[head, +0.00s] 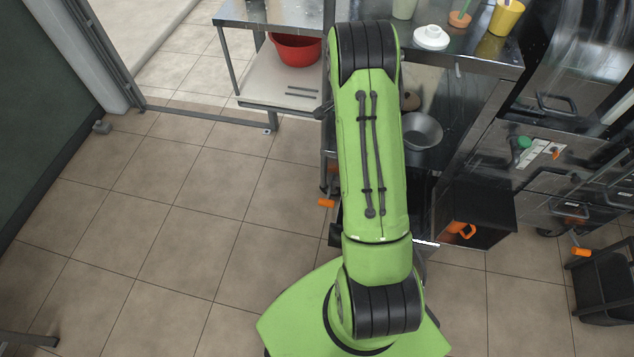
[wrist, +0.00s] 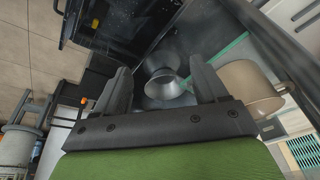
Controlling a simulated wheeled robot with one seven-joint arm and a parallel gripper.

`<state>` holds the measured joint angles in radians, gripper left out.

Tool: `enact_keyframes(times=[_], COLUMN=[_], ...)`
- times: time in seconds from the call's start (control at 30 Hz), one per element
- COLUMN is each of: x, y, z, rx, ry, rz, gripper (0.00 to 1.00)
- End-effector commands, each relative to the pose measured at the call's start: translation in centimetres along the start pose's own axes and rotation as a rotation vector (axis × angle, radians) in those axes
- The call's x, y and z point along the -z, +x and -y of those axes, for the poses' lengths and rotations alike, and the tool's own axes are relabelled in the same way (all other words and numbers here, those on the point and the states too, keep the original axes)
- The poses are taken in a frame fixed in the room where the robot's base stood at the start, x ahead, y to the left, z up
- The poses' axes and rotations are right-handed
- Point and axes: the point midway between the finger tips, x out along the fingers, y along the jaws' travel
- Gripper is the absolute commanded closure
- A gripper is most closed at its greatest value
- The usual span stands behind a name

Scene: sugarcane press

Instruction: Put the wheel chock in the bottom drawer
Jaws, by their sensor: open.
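In the wrist view my gripper (wrist: 162,82) is open, with nothing between its fingers. Beyond the fingers is a metal funnel-shaped bowl. In the head view the gripper is hidden behind my green arm. A dark, box-like compartment (head: 487,206) stands low to the right of my arm; it may be the bottom drawer pulled out. An orange piece (head: 461,230) with a looped shape shows at its lower part. I cannot tell whether this is the wheel chock or whether it lies inside. No other clear wheel chock shows.
The metal bowl (head: 421,130) is on the machine right of my arm. A dark crate (head: 604,285) stands at right.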

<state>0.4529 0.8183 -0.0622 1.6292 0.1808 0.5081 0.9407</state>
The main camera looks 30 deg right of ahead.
Motion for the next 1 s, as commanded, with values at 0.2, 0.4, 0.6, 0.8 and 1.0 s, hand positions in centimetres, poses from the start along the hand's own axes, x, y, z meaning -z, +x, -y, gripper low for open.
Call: enact_keyframes(times=[0.2, 0.4, 0.6, 0.8, 1.0], x=[-7.0, -14.3, -19.6, -21.1, -21.1], y=[-18.1, -28.7, -32.1, -32.0, -32.0], z=[-1.2, -9.0, -18.3, -21.6, -21.6], rx=[0.189, 0.352, 0.486, 0.529, 0.528], ry=[-0.449, -0.892, -1.291, -1.441, -1.440], rz=[0.012, -0.024, -0.101, -0.140, -0.140], gripper=[0.28, 0.28, 0.28, 0.28, 0.28])
